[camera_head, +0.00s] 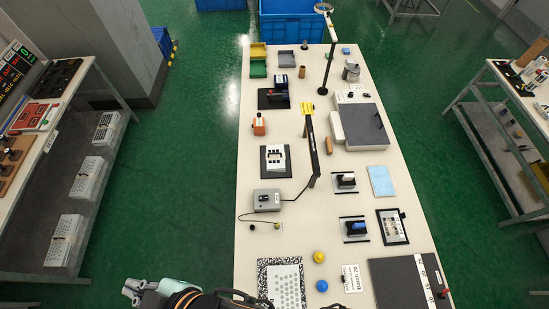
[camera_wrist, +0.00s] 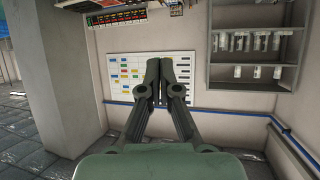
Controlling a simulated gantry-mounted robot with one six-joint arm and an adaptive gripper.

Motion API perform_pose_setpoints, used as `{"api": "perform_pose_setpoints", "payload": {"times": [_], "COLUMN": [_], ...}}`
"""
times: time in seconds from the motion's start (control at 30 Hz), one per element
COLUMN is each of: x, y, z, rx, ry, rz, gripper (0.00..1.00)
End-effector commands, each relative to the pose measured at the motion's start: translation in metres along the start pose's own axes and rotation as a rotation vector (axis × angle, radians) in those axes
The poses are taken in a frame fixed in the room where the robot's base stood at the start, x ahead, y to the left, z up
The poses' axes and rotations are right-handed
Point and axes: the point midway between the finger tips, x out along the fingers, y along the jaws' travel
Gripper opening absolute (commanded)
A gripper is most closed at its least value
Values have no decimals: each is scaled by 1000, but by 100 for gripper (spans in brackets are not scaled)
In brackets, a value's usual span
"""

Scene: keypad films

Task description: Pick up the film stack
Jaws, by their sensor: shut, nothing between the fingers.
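My gripper (camera_wrist: 157,78) is shut and empty in the wrist view, its two fingertips together. In the head view my gripper (camera_head: 132,291) shows at the bottom, over the green floor left of the table's left edge, apart from everything on the table. A thin light blue rectangle (camera_head: 381,181) lies flat on the right half of the table; it may be the film stack, but I cannot tell for sure. A white sheet with grey dots (camera_head: 287,286) lies on a speckled board at the table's near left. The wrist view shows no film.
The long pale table (camera_head: 252,225) holds several fixtures. A black upright bar (camera_head: 312,150) stands mid-table and a lamp post (camera_head: 330,65) farther back. A grey box with a cable (camera_head: 267,200), a yellow dome (camera_head: 319,257) and a blue dome (camera_head: 322,286) are nearer. The wrist view faces a wall chart (camera_wrist: 125,70).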

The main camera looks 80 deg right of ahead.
Motion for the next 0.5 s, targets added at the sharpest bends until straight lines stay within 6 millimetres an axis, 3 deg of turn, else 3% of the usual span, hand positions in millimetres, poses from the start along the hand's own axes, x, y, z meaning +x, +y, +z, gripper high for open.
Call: {"api": "perform_pose_setpoints", "payload": {"times": [0.37,0.5], "x": [0,0], "y": [0,0], "z": [0,0], "rx": [0,0], "ry": [0,0], "rz": [0,0], "gripper": [0,23]}}
